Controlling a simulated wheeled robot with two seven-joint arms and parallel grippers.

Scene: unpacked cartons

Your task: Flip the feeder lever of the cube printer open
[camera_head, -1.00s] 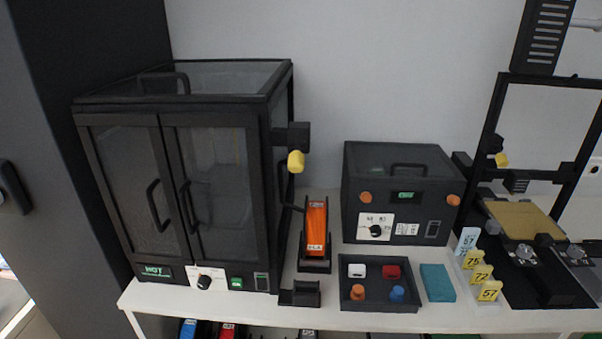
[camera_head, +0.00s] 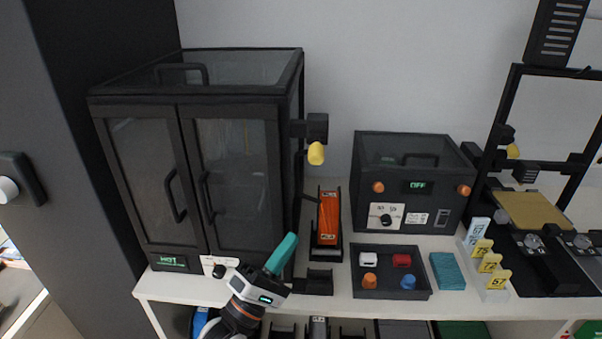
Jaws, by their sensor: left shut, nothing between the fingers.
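The cube printer (camera_head: 188,180) is a black enclosure with two closed glazed doors at the left of the table. Its feeder is a black block (camera_head: 315,126) on the right side wall, with a yellow lever (camera_head: 316,154) hanging down from it. My left gripper (camera_head: 290,242) comes up from the bottom, in front of the printer's lower right corner. Its teal fingers are shut and empty, pointing up and right, well below the lever and apart from it in the picture. My right gripper is out of view.
An orange spool (camera_head: 328,217) in a black stand is right of the printer. A black tray (camera_head: 391,290) with small coloured parts, a teal pad (camera_head: 447,271) and numbered yellow tags (camera_head: 490,262) lie to the right. A dark box (camera_head: 410,175) and an open-frame printer (camera_head: 532,210) stand behind.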

